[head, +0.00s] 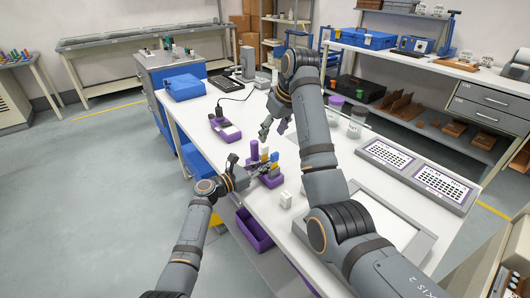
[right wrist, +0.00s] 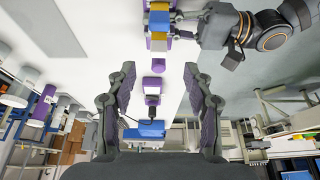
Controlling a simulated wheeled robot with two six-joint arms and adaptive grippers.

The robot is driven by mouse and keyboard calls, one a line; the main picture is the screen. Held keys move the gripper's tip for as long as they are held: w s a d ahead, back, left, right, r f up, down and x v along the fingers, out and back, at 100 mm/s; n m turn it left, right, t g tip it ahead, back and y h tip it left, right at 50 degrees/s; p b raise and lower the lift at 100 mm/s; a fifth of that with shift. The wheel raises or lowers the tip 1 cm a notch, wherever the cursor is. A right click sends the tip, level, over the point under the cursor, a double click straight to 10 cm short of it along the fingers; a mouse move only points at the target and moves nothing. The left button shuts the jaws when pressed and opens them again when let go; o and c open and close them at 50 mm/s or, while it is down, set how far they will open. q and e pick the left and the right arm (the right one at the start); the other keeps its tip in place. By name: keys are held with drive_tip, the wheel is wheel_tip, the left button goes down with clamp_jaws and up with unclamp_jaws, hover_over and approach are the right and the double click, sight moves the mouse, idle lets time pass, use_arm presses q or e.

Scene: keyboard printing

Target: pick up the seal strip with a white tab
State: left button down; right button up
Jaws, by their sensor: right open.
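I cannot make out which piece is a seal strip with a white tab. My left gripper (head: 254,171) is at the holder, its fingers close to the pieces; its grip is unclear. My right gripper (head: 275,128) is open and empty above the table, beyond the holder. Its purple-padded fingers (right wrist: 160,88) stand wide apart in the right wrist view.
A small white block (head: 286,199) stands on the table near the holder. A purple bin (head: 254,232) hangs at the table's near edge. A purple device (head: 226,130) and a blue case (head: 185,87) lie farther back. Key trays (head: 420,175) are at the right.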

sight(266, 148)
drive_tip(key=x, duration=1.1)
drive_tip(key=shift+w, duration=0.1)
drive_tip(key=c, duration=1)
